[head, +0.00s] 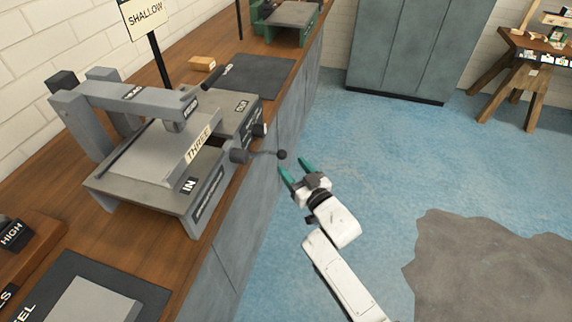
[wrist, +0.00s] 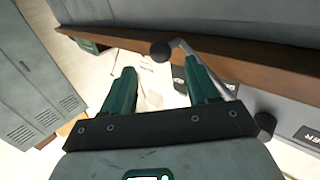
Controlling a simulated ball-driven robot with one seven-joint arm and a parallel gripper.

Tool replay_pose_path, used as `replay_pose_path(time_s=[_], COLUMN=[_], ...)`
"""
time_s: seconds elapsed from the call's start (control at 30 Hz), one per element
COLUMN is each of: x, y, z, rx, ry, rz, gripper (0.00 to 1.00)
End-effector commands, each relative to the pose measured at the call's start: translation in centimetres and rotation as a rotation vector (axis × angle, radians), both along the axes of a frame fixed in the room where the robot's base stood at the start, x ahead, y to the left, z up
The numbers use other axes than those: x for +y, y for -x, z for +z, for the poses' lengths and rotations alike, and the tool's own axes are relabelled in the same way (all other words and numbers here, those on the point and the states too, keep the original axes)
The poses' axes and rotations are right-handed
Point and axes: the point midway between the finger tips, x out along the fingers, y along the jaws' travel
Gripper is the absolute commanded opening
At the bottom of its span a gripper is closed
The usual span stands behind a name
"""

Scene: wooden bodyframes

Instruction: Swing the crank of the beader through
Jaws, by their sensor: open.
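The beader (head: 160,150) is a grey machine on the wooden bench, with plates reading "THREE" and "IN". Its crank (head: 262,153) juts out to the right past the bench edge and ends in a dark round knob (head: 282,154). My gripper (head: 294,167) is open, its teal fingers pointing toward the knob from the right and front. In the wrist view the knob (wrist: 160,51) appears just beyond and between the fingertips (wrist: 158,66), and the crank's bent rod runs off to the right. I see no contact; the exact gap is hard to tell.
The bench (head: 140,222) runs along the left, with grey cabinet fronts below. A "SHALLOW" sign (head: 146,18), a dark mat (head: 250,77) and a green machine (head: 290,20) stand farther back.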

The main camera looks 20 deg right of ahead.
Motion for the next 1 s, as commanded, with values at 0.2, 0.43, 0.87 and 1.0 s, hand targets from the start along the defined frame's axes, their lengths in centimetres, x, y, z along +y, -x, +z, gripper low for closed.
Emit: replay_pose_path(time_s=[0.2, 0.43, 0.87, 1.0], x=[0.7, 0.8, 0.9, 0.9], y=[-2.2, -4.0, -4.6, -4.6], z=[-0.2, -0.1, 0.1, 0.1], rx=[-0.002, 0.001, 0.000, 0.000], ry=[0.000, 0.002, -0.001, -0.001], rz=[0.004, 0.002, 0.000, 0.000], gripper=[0.59, 0.59, 0.59, 0.49])
